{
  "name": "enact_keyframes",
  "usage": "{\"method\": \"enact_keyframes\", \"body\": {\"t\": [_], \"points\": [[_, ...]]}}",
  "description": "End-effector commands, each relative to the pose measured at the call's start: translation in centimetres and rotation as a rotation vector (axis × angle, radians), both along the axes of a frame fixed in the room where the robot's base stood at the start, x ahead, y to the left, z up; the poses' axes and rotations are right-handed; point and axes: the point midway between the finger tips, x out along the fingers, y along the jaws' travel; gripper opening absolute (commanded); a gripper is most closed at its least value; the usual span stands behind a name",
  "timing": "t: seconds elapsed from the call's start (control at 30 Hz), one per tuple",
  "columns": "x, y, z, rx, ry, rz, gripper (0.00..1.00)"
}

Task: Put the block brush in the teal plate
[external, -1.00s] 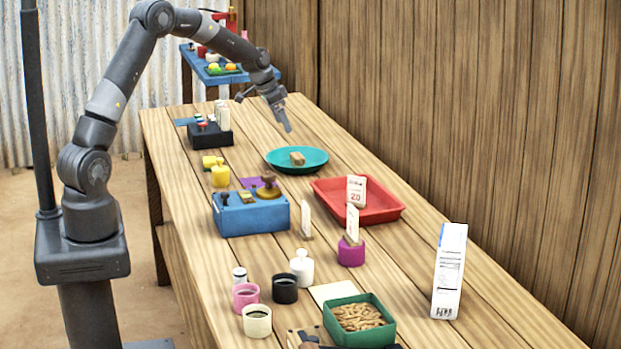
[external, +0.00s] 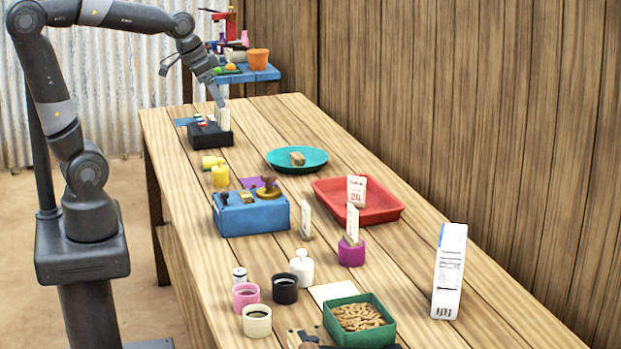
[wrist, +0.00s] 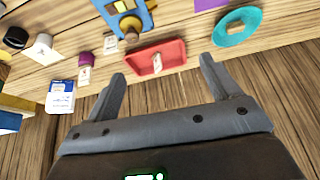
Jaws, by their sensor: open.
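The block brush (external: 297,158), a small tan block, lies in the teal plate (external: 314,163) on the table. In the wrist view the teal plate (wrist: 228,37) is at the upper right with the tan block brush (wrist: 236,26) inside it. My gripper (external: 219,103) is open and empty, raised over the far left of the table near the black holder, away from the plate. In the wrist view my gripper (wrist: 162,75) shows its two fingers spread with nothing between them.
A red tray (external: 391,208) with a price card stands right of the plate. A blue box (external: 262,219) with small items is nearer. A black holder (external: 222,137) sits below my gripper. Cups, a green bin (external: 343,338) and a white carton (external: 449,270) occupy the near end.

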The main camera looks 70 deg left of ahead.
Motion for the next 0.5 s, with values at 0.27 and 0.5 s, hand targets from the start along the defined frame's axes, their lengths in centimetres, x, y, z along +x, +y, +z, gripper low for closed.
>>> {"method": "enact_keyframes", "body": {"t": [0.27, 0.5], "points": [[-8.7, -3.2, -1.1, -0.023, -0.035, 0.004, 0.81], [-11.6, -3.9, -2.2, -0.037, -0.044, 0.009, 0.81]]}}
